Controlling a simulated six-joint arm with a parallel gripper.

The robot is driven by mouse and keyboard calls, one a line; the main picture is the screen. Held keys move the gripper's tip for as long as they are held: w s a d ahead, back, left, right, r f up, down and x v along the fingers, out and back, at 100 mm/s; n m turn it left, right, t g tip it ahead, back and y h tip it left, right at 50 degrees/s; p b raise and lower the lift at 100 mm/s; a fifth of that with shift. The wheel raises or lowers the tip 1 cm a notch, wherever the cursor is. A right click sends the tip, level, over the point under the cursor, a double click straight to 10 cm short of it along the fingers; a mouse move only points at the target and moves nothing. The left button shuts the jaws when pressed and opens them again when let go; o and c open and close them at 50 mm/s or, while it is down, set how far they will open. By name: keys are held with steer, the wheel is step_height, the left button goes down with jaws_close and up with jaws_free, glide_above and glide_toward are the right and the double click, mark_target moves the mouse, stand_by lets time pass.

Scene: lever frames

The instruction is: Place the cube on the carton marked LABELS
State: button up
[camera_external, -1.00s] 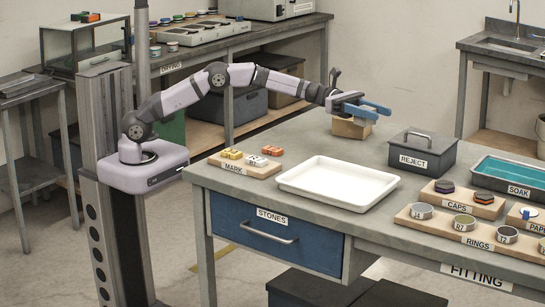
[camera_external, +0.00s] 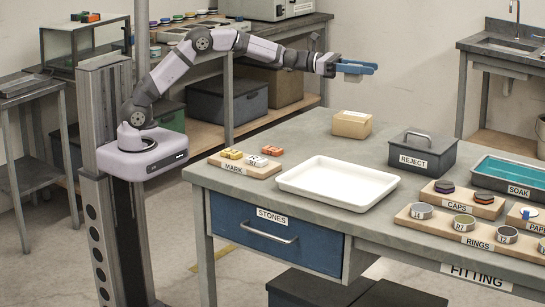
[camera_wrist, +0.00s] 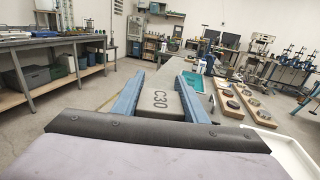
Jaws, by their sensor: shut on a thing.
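My gripper (camera_external: 362,68) has blue fingers and is raised well above the table's far edge. It is shut on a grey cube (camera_wrist: 161,98) that bears the mark C30 in the wrist view; the fingers hold it on its two sides. In the external view the cube (camera_external: 350,70) shows only as a small grey patch behind the finger. A tan carton (camera_external: 351,126) stands on the table below my gripper, apart from it. It has a white label on top, too small to read, and nothing rests on it.
A white tray (camera_external: 282,181) lies mid-table. A dark REJECT box (camera_external: 435,153) stands right of the carton, with the teal SOAK tray (camera_external: 490,172) beyond. The MARK board (camera_external: 220,163) and RINGS board (camera_external: 440,232) hold small pieces. The tabletop around the carton is clear.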

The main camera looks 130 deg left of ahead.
steer(key=shift+s+a+f+n+y, duration=0.55)
steer(key=shift+a+f+n+y, duration=0.15)
steer(key=shift+a+f+y, duration=0.5)
steer(key=p, duration=0.1)
glide_above(365, 117)
steer(key=shift+g+h, duration=0.3)
steer(key=shift+g, duration=0.1)
steer(key=shift+f, duration=4.8)
steer(key=shift+f+b, duration=0.2)
steer(key=shift+b, duration=0.15)
steer(key=o, duration=1.2)
steer(key=shift+o, duration=0.2)
steer(key=shift+r, duration=0.1)
